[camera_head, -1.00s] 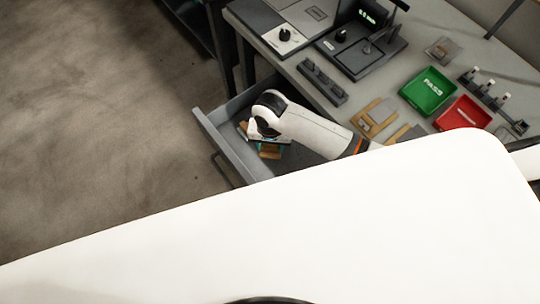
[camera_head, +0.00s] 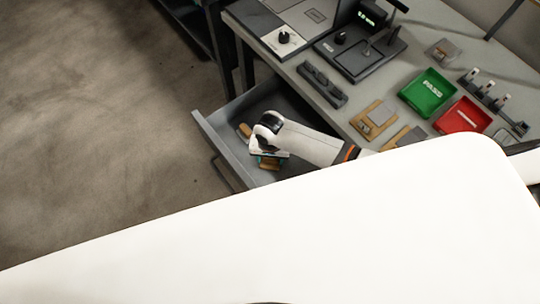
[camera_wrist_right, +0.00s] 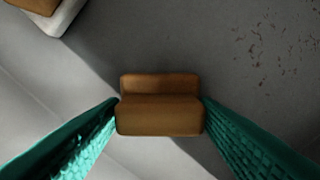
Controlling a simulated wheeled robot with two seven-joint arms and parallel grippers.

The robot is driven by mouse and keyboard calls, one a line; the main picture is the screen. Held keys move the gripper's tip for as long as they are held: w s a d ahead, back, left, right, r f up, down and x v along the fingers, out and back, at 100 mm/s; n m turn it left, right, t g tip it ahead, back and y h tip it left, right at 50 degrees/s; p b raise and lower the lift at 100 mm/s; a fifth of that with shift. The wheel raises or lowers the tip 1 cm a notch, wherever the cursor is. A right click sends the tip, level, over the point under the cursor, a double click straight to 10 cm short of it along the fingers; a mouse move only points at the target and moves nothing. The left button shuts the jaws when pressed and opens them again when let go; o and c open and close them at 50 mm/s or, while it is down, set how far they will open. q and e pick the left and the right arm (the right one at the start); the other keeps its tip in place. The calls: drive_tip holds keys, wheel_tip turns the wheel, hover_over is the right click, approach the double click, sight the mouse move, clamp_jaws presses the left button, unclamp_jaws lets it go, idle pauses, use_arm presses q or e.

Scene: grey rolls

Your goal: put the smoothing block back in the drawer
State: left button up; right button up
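The smoothing block (camera_wrist_right: 160,115) shows in the right wrist view as a brown, stepped wooden piece between the two teal fingertips. My right gripper (camera_wrist_right: 160,108) has a finger against each side of it. In the head view my right gripper (camera_head: 268,161) points down inside the open grey drawer (camera_head: 222,150), near its front. The block there is mostly hidden by the wrist. I cannot tell whether the block touches the drawer floor.
Another brown piece (camera_head: 244,130) with a pale base lies in the drawer, at the upper left of the wrist view (camera_wrist_right: 55,20). The workbench (camera_head: 310,60) carries a green tray (camera_head: 428,90), a red tray (camera_head: 462,116) and a dark instrument (camera_head: 362,50). The drawer's back part is clear.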

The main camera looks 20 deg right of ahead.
drive_tip(key=shift+o, duration=1.3)
wheel_tip(320, 180, up, 12)
drive_tip(key=p, duration=0.1)
drive_tip(key=shift+r, duration=0.2)
drive_tip(key=shift+s, duration=0.1)
